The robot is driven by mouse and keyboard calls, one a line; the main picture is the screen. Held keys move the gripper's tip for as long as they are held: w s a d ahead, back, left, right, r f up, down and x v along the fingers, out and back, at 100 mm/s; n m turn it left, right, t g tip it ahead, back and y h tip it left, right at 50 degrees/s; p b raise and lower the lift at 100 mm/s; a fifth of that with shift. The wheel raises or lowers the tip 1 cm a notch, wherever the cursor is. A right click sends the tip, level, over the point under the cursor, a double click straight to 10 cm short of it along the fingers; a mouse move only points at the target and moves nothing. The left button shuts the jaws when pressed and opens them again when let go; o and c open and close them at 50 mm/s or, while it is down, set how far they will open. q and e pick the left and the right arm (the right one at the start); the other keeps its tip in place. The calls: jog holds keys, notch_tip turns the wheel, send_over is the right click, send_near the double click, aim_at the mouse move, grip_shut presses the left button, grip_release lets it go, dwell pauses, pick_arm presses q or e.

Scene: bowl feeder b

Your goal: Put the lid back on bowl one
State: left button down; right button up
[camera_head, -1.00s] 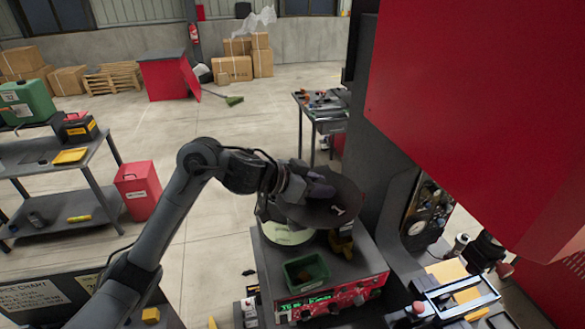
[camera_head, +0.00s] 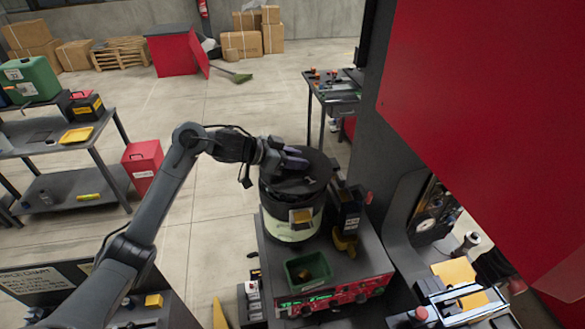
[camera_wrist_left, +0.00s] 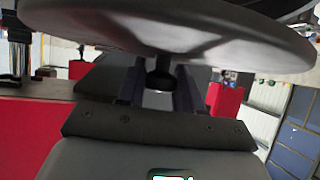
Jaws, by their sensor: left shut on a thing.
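The dark round lid (camera_head: 318,168) is over the bowl feeder's bowl (camera_head: 290,226), a dark and pale-green drum on a grey machine. The lid looks about level in the head view. I cannot tell whether it touches the bowl's rim. My left gripper (camera_head: 294,162) is over the lid and shut on its knob. In the left wrist view, the lid (camera_wrist_left: 215,35) fills the top, and its dark knob (camera_wrist_left: 160,78) sits between the fingers of the left gripper (camera_wrist_left: 158,90). The lid hides the bowl's opening. My right gripper is not in view.
A green bin (camera_head: 308,270) stands on the machine in front of the bowl. A dark box-like unit (camera_head: 350,210) stands right beside the bowl. A red panel (camera_head: 490,110) fills the upper right. A shelf (camera_head: 65,150) is at the left.

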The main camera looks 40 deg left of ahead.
aim_at(293, 171)
pick_arm(q)
jog(key=shift+a+f, duration=0.25)
jog(key=shift+a, duration=0.3)
jog(key=shift+w+f, duration=0.1)
jog(key=shift+f, duration=0.1)
notch_tip(293, 171, down, 3)
jog(key=shift+p, duration=0.55)
jog(key=shift+f, duration=0.35)
jog(key=shift+f, duration=0.15)
jog(key=c, duration=0.7)
grip_release()
jog(key=shift+c, duration=0.2)
